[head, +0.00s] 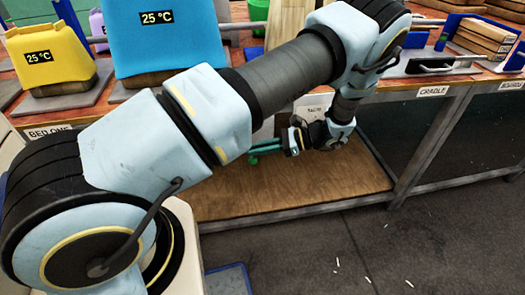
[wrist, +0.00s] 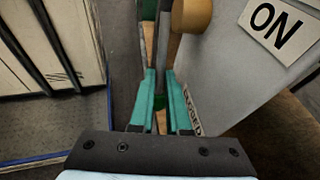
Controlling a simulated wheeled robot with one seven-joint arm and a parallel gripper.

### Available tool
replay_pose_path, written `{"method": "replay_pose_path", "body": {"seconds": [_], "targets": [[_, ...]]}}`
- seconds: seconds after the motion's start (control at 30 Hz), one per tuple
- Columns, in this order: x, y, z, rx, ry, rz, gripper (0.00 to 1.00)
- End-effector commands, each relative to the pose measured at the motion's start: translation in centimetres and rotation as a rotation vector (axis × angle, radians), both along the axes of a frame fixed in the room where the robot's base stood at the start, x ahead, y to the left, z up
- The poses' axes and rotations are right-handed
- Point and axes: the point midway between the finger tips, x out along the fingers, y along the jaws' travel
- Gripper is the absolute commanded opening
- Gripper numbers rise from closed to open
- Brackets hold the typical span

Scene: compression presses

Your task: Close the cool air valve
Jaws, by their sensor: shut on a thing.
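My gripper (head: 262,150) is low in front of the bench, beside a pale box (head: 313,106) under the worktop. In the wrist view its two teal fingers (wrist: 161,88) point forward and are shut on a narrow, mostly hidden green part, which I take to be the valve handle (wrist: 160,97). A grey upright bar (wrist: 162,40) runs on beyond the fingertips. A label partly reading "CLOSED" (wrist: 192,110) is on the box edge right of the fingers. The valve's body and the handle's exact angle are hidden.
A grey box face with an "ON" label (wrist: 275,25) and a tan round knob (wrist: 191,15) stand close to the right of the fingers. A wooden lower shelf (head: 290,190) lies beneath. Blue and yellow presses (head: 165,45) stand on the bench. The floor in front is open.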

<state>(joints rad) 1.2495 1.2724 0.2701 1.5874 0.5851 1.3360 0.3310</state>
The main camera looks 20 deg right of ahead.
Motion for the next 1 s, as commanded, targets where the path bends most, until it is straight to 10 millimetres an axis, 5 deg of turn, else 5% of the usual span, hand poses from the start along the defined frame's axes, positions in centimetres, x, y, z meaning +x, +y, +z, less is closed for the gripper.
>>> {"method": "replay_pose_path", "body": {"seconds": [0.4, 1.0], "targets": [[0.2, 1.7, -1.5, 0.259, -0.03, 0.001, 0.0], [0.3, 2.3, -1.4, 0.329, -0.038, 0.002, 0.0]]}}
